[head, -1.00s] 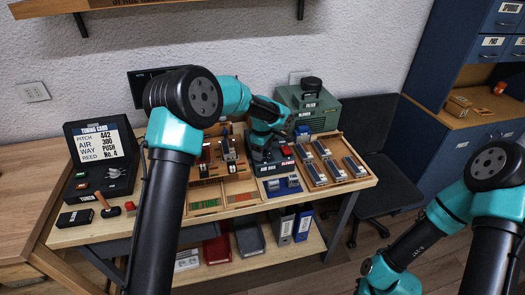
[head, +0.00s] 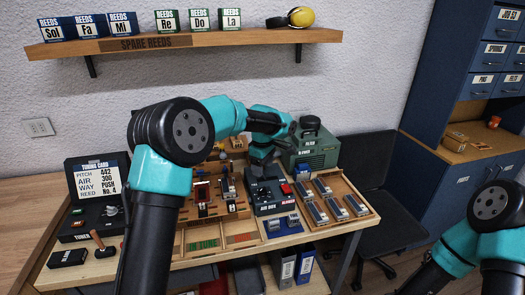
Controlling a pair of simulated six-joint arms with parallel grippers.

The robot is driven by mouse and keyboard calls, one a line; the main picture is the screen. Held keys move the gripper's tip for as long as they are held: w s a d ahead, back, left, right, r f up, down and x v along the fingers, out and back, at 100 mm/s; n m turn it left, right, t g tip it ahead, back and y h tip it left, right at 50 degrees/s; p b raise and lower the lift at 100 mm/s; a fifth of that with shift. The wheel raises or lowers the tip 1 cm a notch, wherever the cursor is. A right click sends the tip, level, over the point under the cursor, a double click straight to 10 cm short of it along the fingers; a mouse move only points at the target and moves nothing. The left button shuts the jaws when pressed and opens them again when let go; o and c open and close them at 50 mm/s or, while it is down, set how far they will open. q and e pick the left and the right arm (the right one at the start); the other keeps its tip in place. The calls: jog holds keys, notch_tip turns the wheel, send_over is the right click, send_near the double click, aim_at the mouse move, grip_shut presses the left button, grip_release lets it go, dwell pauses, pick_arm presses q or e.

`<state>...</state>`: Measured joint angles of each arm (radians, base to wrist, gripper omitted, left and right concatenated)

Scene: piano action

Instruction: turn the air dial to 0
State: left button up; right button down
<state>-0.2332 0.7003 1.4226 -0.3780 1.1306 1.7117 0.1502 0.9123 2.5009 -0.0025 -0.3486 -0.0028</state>
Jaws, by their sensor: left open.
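The dark air box (head: 264,207) stands near the middle right of the bench, with a red blower switch (head: 286,188) at its right. Its air dial is too small and dark to make out, and its number cannot be read. My left gripper (head: 262,158) is just above the back of the air box. It is open, with its fingers small and partly hidden, and I cannot tell whether it touches anything. My right arm comes in at the lower right, and its gripper is out of the picture.
A tuning card (head: 97,178) and tuner (head: 103,221) stand at the left. A green blower (head: 318,150) is behind the air box. A tray (head: 370,213) of several grey blocks lies to its right. A spare reeds shelf (head: 215,39) hangs above.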

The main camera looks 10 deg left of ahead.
pick_arm(q)
notch_tip(320, 180, up, 7)
jog(key=shift+f, duration=0.2)
jog(key=shift+f, duration=0.1)
